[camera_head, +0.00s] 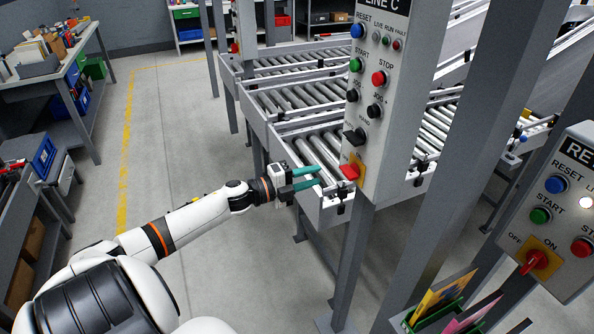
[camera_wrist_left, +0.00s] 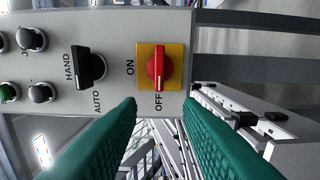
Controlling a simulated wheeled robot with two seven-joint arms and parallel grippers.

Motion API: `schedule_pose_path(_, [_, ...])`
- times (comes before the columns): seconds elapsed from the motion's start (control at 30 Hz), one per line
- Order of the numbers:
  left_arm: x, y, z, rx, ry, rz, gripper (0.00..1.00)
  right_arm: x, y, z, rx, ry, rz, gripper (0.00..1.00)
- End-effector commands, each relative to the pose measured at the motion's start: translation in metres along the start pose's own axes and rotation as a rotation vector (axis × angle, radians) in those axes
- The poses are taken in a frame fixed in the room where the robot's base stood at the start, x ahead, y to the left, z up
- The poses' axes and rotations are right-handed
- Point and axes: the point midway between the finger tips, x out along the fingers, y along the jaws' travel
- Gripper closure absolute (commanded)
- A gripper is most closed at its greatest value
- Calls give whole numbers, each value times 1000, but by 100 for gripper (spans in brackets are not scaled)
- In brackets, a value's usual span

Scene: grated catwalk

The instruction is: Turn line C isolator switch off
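The line C isolator switch is a red rotary handle (camera_head: 349,172) on a yellow plate low on the grey LINE C panel (camera_head: 392,70). In the left wrist view the red handle (camera_wrist_left: 157,68) lies lengthwise toward the OFF label, with a pale mark at its OFF end; ON is printed at the plate's left. My left gripper (camera_head: 319,175) has two green fingers, spread apart with nothing between them. It is just left of the switch in the head view, apart from it. In the wrist view the fingertips (camera_wrist_left: 160,102) stand either side below the handle. My right gripper is not seen.
A black HAND/AUTO selector (camera_head: 354,136) sits just above the isolator, with several buttons higher up. A second panel (camera_head: 562,215) with its own red switch (camera_head: 535,262) stands at right. Roller conveyors (camera_head: 300,100) lie behind. Grey posts flank the panel; floor at left is open.

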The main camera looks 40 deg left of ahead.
Motion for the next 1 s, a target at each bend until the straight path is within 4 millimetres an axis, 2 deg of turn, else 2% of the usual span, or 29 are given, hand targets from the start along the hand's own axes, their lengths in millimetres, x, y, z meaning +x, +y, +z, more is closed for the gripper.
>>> schedule_pose_path(0.1, [-18, -3, 1, 0, -1, -4, 67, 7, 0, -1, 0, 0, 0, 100])
schedule_pose_path(0.3, [-35, -1, 0, 0, -1, -1, 67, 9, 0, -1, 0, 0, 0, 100])
schedule_pose_path(1.0, [-39, -2, -1, -4, 4, -1, 67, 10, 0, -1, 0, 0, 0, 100])
